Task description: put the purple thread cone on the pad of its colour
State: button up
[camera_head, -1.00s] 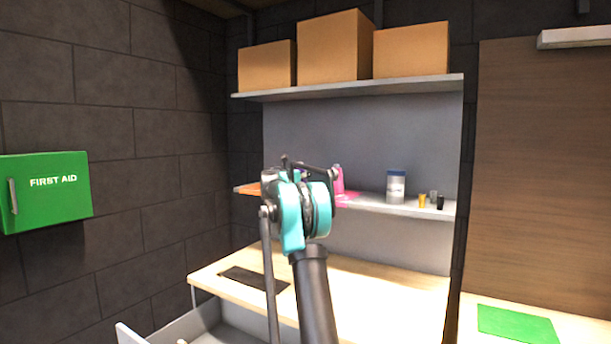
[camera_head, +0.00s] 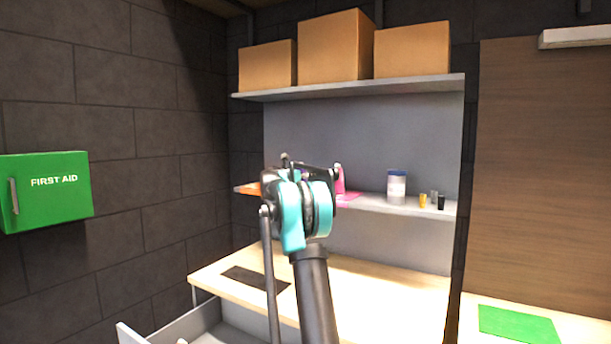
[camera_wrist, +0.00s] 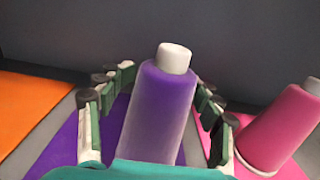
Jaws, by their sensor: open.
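The purple thread cone (camera_wrist: 160,110), with a white top, stands between the spread fingers of my gripper (camera_wrist: 165,84) in the wrist view. The fingers flank it on both sides, with gaps visible. It appears to stand over the purple pad (camera_wrist: 65,148) on the shelf; its base is hidden by my gripper. In the head view my gripper (camera_head: 308,172) is at the middle shelf (camera_head: 405,208), and its body hides the purple cone and pad.
A pink cone (camera_wrist: 277,130) on a pink pad (camera_wrist: 292,172) stands close on the right. An orange pad (camera_wrist: 30,105) lies left. Along the shelf are a blue-lidded jar (camera_head: 397,187) and small containers. A green pad (camera_head: 517,324) lies on the lower right counter.

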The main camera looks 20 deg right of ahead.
jog(key=v, duration=1.1)
jog(key=shift+s+a, duration=0.2)
jog(key=shift+a, duration=0.05)
jog(key=shift+s, duration=0.1)
jog(key=s+a+f+m+g+y, duration=0.25)
jog(key=s+f+m, duration=0.45)
jog(key=s+f, duration=0.45)
jog(key=s+a+f+m+g+y, duration=0.25)
jog(key=s+f+m, duration=0.35)
jog(key=s+f, duration=0.5)
jog(key=s+a+f+m+y, duration=0.3)
jog(key=s+f, duration=0.4)
jog(key=s, duration=0.3)
jog(key=s+a+f+m+g+y, duration=0.1)
jog(key=s+a+f+m+y, duration=0.2)
jog(key=s, duration=0.8)
jog(key=s+a+f+m+y, duration=0.3)
jog(key=s+a+f+m, duration=0.3)
jog(key=s+a+f, duration=0.3)
notch_tip(320, 180, down, 4)
jog(key=shift+s+a+r+m+g, duration=0.1)
jog(key=shift+s+a+m+g, duration=0.25)
jog(key=shift+s, duration=0.4)
